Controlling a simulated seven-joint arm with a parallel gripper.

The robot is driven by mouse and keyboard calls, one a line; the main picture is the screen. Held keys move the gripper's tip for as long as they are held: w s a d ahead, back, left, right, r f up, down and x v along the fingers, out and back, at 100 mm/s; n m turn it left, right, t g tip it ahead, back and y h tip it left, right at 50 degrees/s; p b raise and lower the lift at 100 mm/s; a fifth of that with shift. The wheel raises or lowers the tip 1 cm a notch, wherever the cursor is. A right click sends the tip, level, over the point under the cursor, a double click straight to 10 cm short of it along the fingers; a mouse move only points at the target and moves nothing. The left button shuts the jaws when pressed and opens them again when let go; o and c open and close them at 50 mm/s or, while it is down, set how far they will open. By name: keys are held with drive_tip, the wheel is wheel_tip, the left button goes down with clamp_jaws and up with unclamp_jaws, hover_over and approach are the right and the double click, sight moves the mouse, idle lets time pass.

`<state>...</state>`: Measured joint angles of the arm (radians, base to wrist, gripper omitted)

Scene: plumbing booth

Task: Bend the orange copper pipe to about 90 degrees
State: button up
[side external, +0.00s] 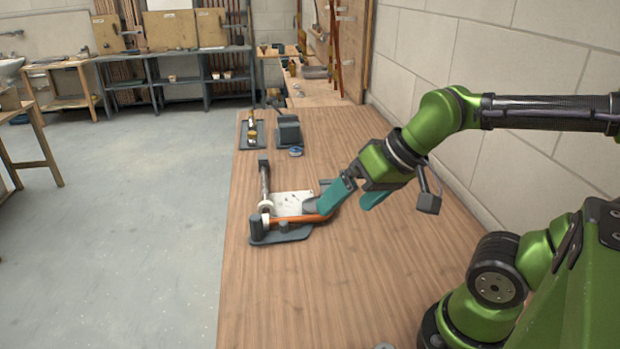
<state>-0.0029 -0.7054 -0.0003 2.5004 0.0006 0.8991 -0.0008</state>
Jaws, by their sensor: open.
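The orange copper pipe (302,218) lies low across the dark grey bender (285,237), which stands on the wooden table. The pipe looks straight along its visible length, and its right end is hidden near my gripper. The bender's grey handle (265,182) points away toward the back of the table, with a pale roller at its near end. My gripper (349,204) has teal fingers and is open. Its left finger is close to the pipe's right part, and I cannot tell if it touches. The other finger is to the right, apart from the pipe.
A pale, marked sheet (292,203) lies behind the pipe. Farther back are a dark tray with brass fittings (252,133), a dark grey block (288,131) and a small blue roll (296,152). A block wall runs along the right.

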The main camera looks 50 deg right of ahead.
drive_tip(key=w+d+f+m+g, duration=0.1)
drive_tip(key=w+f+g, duration=0.1)
drive_tip(key=w, duration=0.5)
drive_tip(key=w+f+m+g, duration=0.1)
drive_tip(key=w+f+g, duration=0.15)
drive_tip(key=w, duration=0.55)
drive_tip(key=m+g+h, duration=0.2)
hover_over(255, 216)
drive_tip(key=s, duration=0.2)
wheel_tip(255, 216, down, 9)
drive_tip(key=shift+w+a+r, duration=0.1)
drive_tip(key=shift+w+a, duration=0.05)
drive_tip(key=shift+w+r+m, duration=0.7)
drive_tip(key=shift+w, duration=0.25)
drive_tip(key=shift+s, duration=0.2)
drive_tip(key=shift+f, duration=3.95)
drive_tip(key=c, duration=1.1)
drive_tip(key=shift+w+m, duration=0.15)
drive_tip(key=shift+m, duration=0.15)
